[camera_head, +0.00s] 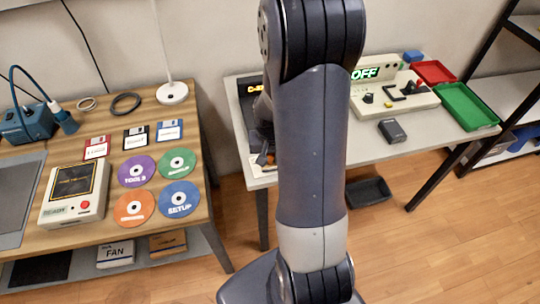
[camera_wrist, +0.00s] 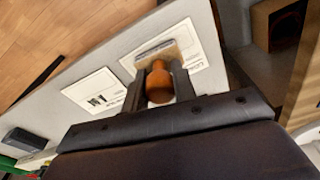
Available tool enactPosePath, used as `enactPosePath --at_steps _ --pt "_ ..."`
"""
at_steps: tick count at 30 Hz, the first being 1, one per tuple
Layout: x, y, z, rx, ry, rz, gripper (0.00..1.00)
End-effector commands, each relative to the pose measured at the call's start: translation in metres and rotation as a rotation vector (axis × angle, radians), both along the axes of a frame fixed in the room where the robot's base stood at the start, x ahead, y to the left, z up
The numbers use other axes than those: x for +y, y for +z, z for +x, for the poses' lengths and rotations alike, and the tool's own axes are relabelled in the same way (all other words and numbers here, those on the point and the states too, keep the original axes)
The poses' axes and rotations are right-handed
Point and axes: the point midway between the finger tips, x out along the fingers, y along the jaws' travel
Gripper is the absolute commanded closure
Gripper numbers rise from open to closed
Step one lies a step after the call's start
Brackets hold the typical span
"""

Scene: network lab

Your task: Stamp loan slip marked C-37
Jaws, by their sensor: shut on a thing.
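My gripper (camera_wrist: 159,86) is shut on the orange-brown wooden handle of a stamp (camera_wrist: 159,82). The stamp's flat block lies over a white printed slip (camera_wrist: 186,48); I cannot tell whether it touches the paper. A second white slip (camera_wrist: 92,93) lies beside it on the pale tabletop. The markings on both slips are too small or hidden to read. In the head view my arm hides most of the gripper, and a bit of the orange handle (camera_head: 265,159) shows at the pale table's left end.
A dark display (camera_head: 250,90) with amber characters, partly hidden, stands behind. The pale table (camera_head: 440,132) also bears a console (camera_head: 395,98) reading OFF, a dark box (camera_head: 392,131), a red tray (camera_head: 433,73) and a green tray (camera_head: 468,106). A wooden table (camera_head: 110,235) with discs stands left.

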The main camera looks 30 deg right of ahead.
Motion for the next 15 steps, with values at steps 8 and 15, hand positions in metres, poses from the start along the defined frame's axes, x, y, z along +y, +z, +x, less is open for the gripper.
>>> enactPosePath --at_steps 8,15 --pt "0.0 0.028 0.001 -0.004 0.0 -0.001 0.88" --pt "0.0 0.047 0.001 -0.003 0.0 0.0 0.88"
